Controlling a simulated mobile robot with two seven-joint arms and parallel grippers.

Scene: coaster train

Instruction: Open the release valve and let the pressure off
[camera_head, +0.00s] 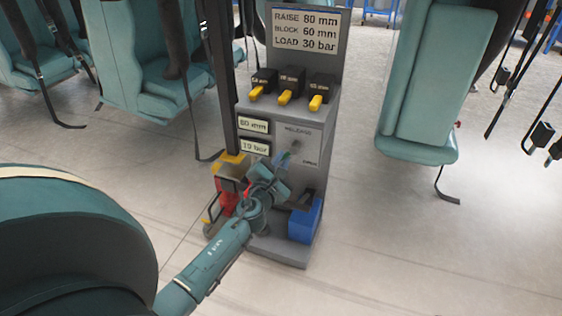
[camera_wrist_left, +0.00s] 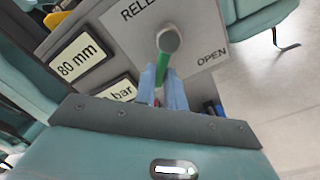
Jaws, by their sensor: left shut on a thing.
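The release valve (camera_wrist_left: 168,41) is on the grey front plate of the control stand, under the word RELEASE, with OPEN marked at the plate's lower right. In the left wrist view its lever has a grey rounded end and a green part. My left gripper (camera_wrist_left: 161,88) is shut on the green part of the lever, with a blue finger on either side. In the head view my left gripper (camera_head: 281,164) is at the plate and partly hides the lever. The lever's exact angle is hard to tell. My right gripper is not in view.
The grey control stand (camera_head: 318,95) has yellow-tipped switches, a placard, and displays reading 80 mm (camera_wrist_left: 80,57) and seemingly 10 bar (camera_head: 255,147). Teal seats (camera_head: 425,90) hang around; pale floor is clear at right.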

